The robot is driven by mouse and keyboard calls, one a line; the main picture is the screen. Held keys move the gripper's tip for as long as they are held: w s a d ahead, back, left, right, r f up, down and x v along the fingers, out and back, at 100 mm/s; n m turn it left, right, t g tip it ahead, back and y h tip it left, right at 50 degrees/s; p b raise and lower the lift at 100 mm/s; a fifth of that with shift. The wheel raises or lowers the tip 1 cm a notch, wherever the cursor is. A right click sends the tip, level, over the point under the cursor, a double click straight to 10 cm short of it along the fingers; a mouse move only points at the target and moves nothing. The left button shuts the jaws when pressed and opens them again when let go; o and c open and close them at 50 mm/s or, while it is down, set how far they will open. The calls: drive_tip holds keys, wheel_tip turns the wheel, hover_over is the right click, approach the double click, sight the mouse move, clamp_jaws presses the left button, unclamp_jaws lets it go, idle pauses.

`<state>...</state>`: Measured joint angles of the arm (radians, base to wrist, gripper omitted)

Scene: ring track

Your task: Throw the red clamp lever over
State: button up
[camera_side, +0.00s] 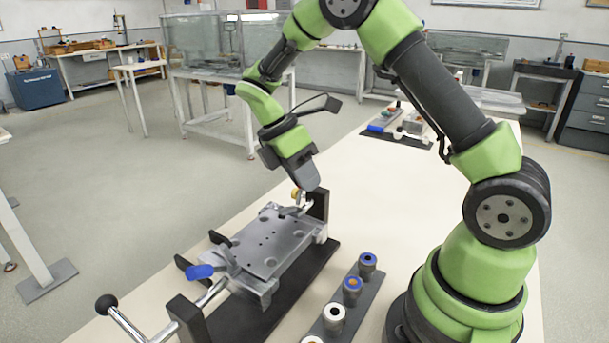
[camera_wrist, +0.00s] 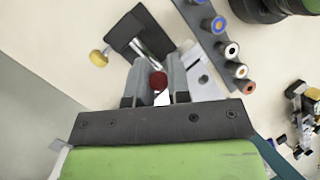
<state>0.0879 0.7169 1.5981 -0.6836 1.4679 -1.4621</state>
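The red clamp lever shows in the wrist view as a dark red rounded end (camera_wrist: 158,80) between the two fingers of my gripper (camera_wrist: 159,70). It fills most of the gap, but I cannot tell whether the fingers press on it. In the side view my gripper (camera_side: 307,188) is down at the far end of the clamping fixture's grey plate (camera_side: 270,240), beside a black upright block (camera_side: 319,205). The red lever is hidden there behind my gripper.
A blue-handled lever (camera_side: 200,272) sits at the plate's near end. A yellow knob (camera_side: 296,193) is close to my gripper, also in the wrist view (camera_wrist: 98,58). A black-knobbed bar (camera_side: 125,318) sticks out at front left. A rack of round pieces (camera_side: 368,290) stands to the right.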

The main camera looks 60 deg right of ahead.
clamp_jaws()
drive_tip(key=shift+a+r+h, duration=0.15)
drive_tip(key=shift+a+h, duration=0.5)
drive_tip(key=shift+h, duration=0.45)
drive_tip(key=h, duration=0.1)
drive_tip(key=a+m+h, duration=0.1)
drive_tip(key=h, duration=0.1)
drive_tip(key=shift+a+r, duration=0.15)
drive_tip(key=o, duration=0.6)
unclamp_jaws()
drive_tip(key=shift+o, duration=0.2)
drive_tip(key=v, duration=1)
